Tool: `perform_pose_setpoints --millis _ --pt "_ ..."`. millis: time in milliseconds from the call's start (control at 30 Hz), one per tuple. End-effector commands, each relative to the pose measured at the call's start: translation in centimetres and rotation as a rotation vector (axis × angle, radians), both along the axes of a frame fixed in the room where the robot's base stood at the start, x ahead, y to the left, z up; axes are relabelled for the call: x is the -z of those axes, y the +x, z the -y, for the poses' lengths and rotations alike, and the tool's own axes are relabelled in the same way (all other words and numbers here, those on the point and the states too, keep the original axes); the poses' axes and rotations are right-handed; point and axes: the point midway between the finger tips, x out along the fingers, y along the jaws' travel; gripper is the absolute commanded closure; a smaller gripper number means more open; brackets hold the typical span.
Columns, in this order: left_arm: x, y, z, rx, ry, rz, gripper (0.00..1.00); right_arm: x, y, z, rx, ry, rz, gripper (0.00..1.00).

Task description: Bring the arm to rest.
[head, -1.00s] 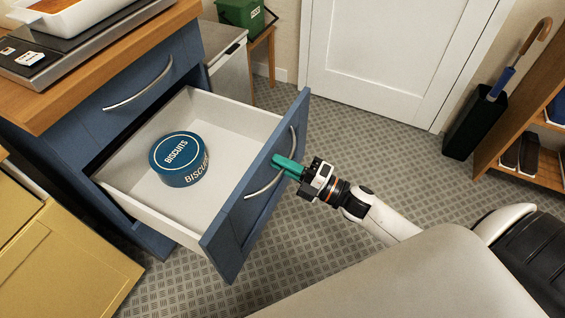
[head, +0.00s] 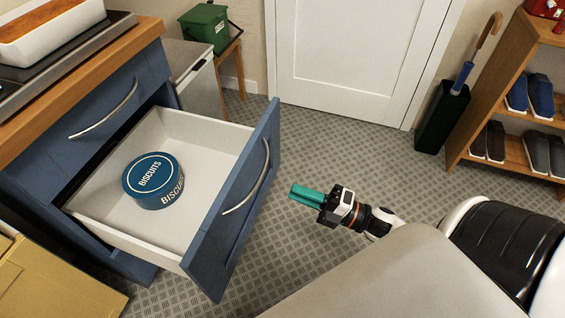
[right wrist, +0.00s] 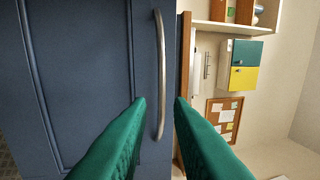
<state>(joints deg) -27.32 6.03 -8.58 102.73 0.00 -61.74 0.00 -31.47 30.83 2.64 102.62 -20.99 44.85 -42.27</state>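My right gripper (head: 293,192) has teal fingers and is in the air to the right of the open drawer's front. In the right wrist view its fingertips (right wrist: 160,100) stand apart with nothing between them. The blue drawer (head: 228,208) is pulled out, and its curved metal handle (head: 250,182) is clear of the fingers. In the right wrist view the handle (right wrist: 160,70) shows beyond the fingertips. A round blue biscuit tin (head: 152,180) sits inside the drawer. My left gripper is not in view.
A worktop (head: 140,38) with a white dish is at the upper left. A green bin (head: 206,28) stands on a small stool. A white door (head: 350,50), an umbrella stand (head: 440,118) and a shoe rack (head: 490,85) are behind. Patterned floor (head: 330,140) is free beyond the gripper.

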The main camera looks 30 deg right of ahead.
Motion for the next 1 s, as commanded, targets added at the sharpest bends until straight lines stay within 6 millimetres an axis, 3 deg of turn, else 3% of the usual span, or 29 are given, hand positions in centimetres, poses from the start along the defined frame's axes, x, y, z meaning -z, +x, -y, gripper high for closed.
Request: perform_pose_setpoints --millis 200,767,867,1000 --pt "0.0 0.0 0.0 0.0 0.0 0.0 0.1 0.2 -1.0 0.8 0.0 0.001 -0.001 0.81" --pt "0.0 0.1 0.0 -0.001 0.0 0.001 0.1 0.3 -0.9 0.8 0.006 0.004 -0.005 0.81" --pt "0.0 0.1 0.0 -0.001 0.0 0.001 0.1 1.1 -0.3 1.0 0.054 0.033 -0.06 0.81" --pt "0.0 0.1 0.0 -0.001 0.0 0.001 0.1 4.4 1.6 1.9 0.227 0.147 -0.269 0.81"
